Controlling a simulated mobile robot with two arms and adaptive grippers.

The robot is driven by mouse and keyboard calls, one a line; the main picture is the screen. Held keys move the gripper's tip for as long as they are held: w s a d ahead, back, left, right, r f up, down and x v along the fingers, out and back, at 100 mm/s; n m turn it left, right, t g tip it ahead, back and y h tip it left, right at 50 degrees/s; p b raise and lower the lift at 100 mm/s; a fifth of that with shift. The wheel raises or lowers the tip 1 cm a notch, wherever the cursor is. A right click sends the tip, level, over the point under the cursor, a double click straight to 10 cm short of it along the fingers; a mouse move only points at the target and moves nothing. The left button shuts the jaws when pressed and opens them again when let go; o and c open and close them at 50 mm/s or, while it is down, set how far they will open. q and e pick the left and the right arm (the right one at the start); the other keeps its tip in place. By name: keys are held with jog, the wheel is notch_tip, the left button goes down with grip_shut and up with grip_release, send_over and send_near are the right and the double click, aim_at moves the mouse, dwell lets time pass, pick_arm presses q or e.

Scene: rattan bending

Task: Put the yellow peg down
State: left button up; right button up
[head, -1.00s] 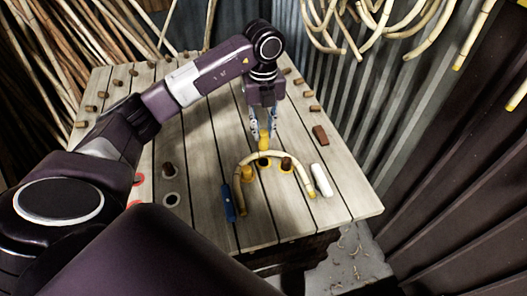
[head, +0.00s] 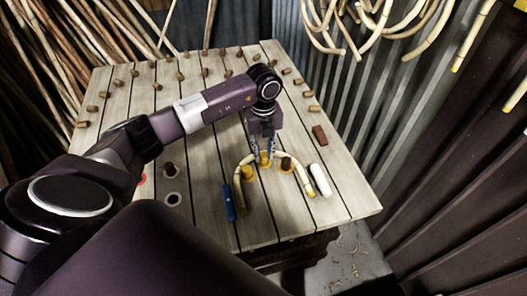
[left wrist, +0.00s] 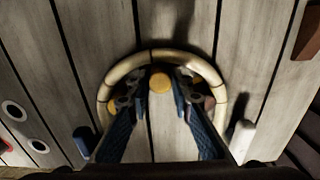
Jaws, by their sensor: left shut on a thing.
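The yellow peg (head: 265,159) is between the fingers of my left gripper (head: 263,148), which is shut on it and points down at the bench. In the left wrist view, the peg's round yellow top (left wrist: 160,82) shows between the blue fingers (left wrist: 158,102). The peg is low, inside the top of the curved rattan cane (head: 243,163). The cane's arch also shows in the left wrist view (left wrist: 103,92). Whether the peg's lower end touches the bench or sits in a hole is hidden. My right gripper is not in view.
A brown peg (head: 286,164) and another yellow piece (head: 248,173) stand by the arch. A blue tool (head: 228,203) lies left, a white cylinder (head: 320,180) right, and a red-brown block (head: 320,135) farther back. Several short pegs line the slatted bench (head: 205,215).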

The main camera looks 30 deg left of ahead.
aim_at(264, 154)
pick_arm(q)
jog(key=o, duration=1)
jog(key=shift+f, duration=0.1)
jog(key=shift+c, duration=0.2)
jog(key=shift+r, duration=0.65)
notch_tip(264, 154, up, 11)
jog(key=b, duration=0.2)
